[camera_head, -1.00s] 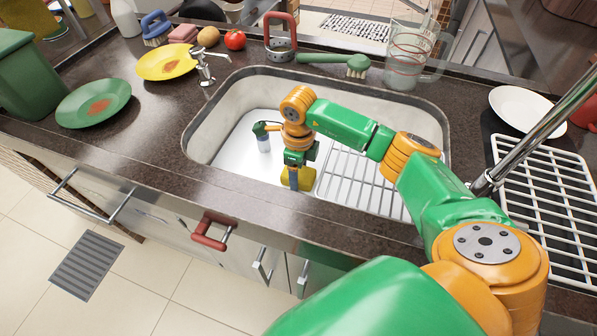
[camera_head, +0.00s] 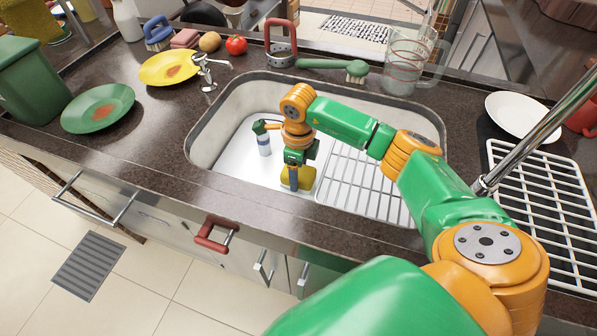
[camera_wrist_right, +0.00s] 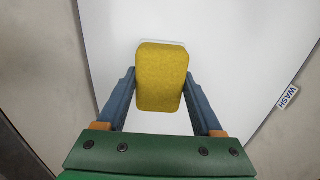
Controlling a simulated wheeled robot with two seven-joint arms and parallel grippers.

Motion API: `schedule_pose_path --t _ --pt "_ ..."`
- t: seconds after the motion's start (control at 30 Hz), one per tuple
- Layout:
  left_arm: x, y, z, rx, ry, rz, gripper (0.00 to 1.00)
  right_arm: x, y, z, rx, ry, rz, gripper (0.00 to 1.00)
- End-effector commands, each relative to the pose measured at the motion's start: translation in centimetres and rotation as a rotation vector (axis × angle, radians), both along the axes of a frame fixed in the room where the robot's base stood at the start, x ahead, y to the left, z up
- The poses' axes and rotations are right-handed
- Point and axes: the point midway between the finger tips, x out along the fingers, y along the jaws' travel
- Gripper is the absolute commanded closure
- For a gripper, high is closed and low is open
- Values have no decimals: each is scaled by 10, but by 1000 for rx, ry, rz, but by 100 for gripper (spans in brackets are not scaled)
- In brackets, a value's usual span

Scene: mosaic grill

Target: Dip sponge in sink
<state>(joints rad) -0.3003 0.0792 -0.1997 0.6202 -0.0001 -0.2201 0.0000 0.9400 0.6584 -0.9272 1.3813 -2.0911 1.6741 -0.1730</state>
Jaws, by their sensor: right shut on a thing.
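The sink (camera_head: 235,165) is a white-floored basin set in the dark counter. My right gripper (camera_head: 292,184) reaches down inside the basin. It is shut on a yellow sponge (camera_head: 305,180), which is low in the basin near its front wall. The right wrist view shows the sponge (camera_wrist_right: 161,78) between the two blue fingers of the gripper (camera_wrist_right: 160,95), over the white basin floor. I cannot tell whether the sponge touches the floor. My left gripper is not in view.
A white wire rack (camera_head: 362,188) covers the basin's right part. A faucet (camera_head: 207,72) rises at the back left rim. Green (camera_head: 97,108) and yellow (camera_head: 168,68) plates lie on the left counter, and a white plate (camera_head: 522,115) at right.

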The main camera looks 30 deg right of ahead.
Motion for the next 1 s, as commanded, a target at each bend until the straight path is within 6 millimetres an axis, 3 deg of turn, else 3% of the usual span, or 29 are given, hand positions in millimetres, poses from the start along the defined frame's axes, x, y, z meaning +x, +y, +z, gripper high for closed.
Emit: schedule_pose_path --t 0.03,1.0 --pt "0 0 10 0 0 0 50 0 0 12 -1 -1 0 77" --pt "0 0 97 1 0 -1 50 0 0 120 0 -1 0 77"
